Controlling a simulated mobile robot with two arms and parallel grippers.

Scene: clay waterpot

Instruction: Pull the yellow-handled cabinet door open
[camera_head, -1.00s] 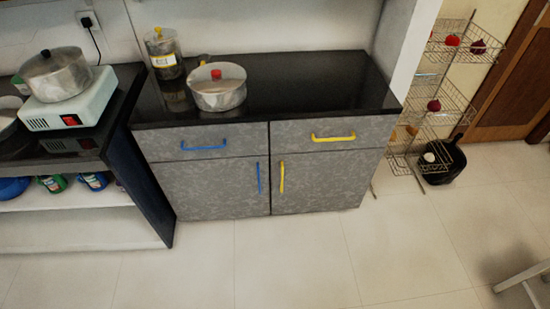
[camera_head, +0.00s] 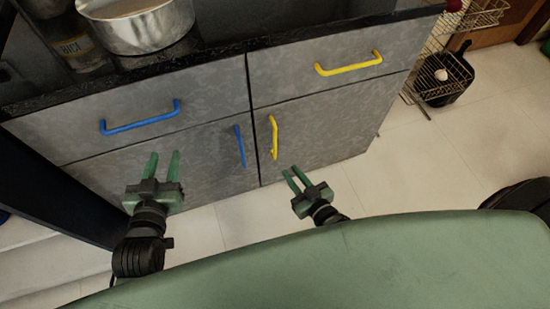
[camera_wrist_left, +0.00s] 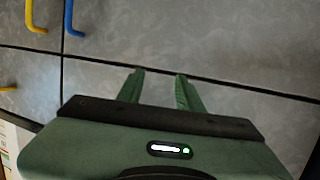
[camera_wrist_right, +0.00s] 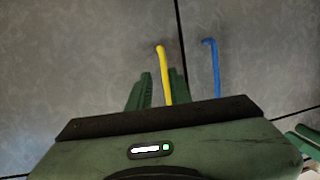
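The cabinet door with the vertical yellow handle (camera_head: 274,137) is the lower right one, and it is closed. My right gripper (camera_head: 291,173) is open and empty, apart from the handle, below it and slightly to its right in the head view. In the right wrist view the yellow handle (camera_wrist_right: 164,72) appears between the fingers of my right gripper (camera_wrist_right: 160,74); I cannot tell the distance. My left gripper (camera_head: 163,154) is open and empty in front of the lower left door (camera_head: 210,160). It also shows open in the left wrist view (camera_wrist_left: 160,74).
A vertical blue handle (camera_head: 240,146) is close left of the yellow one. Above are drawers with a blue handle (camera_head: 140,118) and a yellow handle (camera_head: 348,63). A metal pot (camera_head: 140,28) stands on the counter. A wire rack (camera_head: 470,22) and black pan (camera_head: 445,80) are at right.

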